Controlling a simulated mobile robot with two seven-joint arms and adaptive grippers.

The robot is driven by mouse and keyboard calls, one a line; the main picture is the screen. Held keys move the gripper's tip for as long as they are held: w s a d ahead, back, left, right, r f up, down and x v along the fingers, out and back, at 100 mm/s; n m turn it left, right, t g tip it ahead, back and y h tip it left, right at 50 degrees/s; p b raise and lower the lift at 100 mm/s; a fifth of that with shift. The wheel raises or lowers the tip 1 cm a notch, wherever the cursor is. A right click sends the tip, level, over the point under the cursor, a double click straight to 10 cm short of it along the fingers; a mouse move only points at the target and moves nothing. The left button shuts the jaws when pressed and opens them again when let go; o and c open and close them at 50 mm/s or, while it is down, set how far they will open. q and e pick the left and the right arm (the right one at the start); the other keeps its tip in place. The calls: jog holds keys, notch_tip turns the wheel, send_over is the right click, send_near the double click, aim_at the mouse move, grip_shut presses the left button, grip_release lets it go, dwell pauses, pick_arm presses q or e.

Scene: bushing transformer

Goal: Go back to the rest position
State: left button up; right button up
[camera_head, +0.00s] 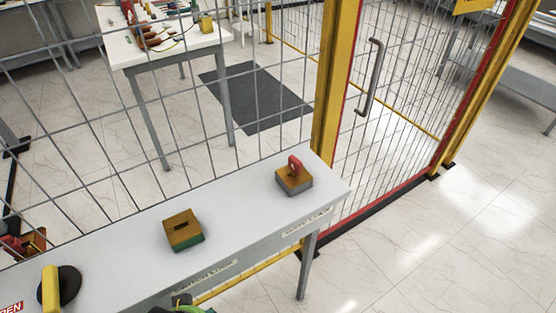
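Neither of my grippers can be made out in the head view. A small dark and green part (184,302) shows at the bottom edge, cut off by the frame. I cannot tell what it is. The long grey table (235,208) in front of me holds a brown-topped block with a dark slot and green side (183,230). To its right is a brown-topped block with a red padlock-like piece (294,178) on it. At the left end stands a yellow handle (50,288) by a black round disc (69,281).
A wire-mesh fence (235,110) with a yellow post (327,90) runs behind the table. A mesh gate with a grey handle (373,78) is to the right. Beyond the fence are a white table (130,57) with several parts and a dark mat (256,97). The right floor is clear.

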pick_arm(q)
jog(key=s+f+g, duration=0.1)
jog(key=s+f, duration=0.1)
jog(key=f, duration=0.8)
jog(key=s+f, duration=0.3)
jog(key=f, duration=0.7)
jog(key=s+a+f+g, duration=0.1)
jog(key=s+a+f, duration=0.2)
jog(key=s+f, duration=0.8)
jog(key=s, duration=0.3)
jog(key=shift+c, duration=0.4)
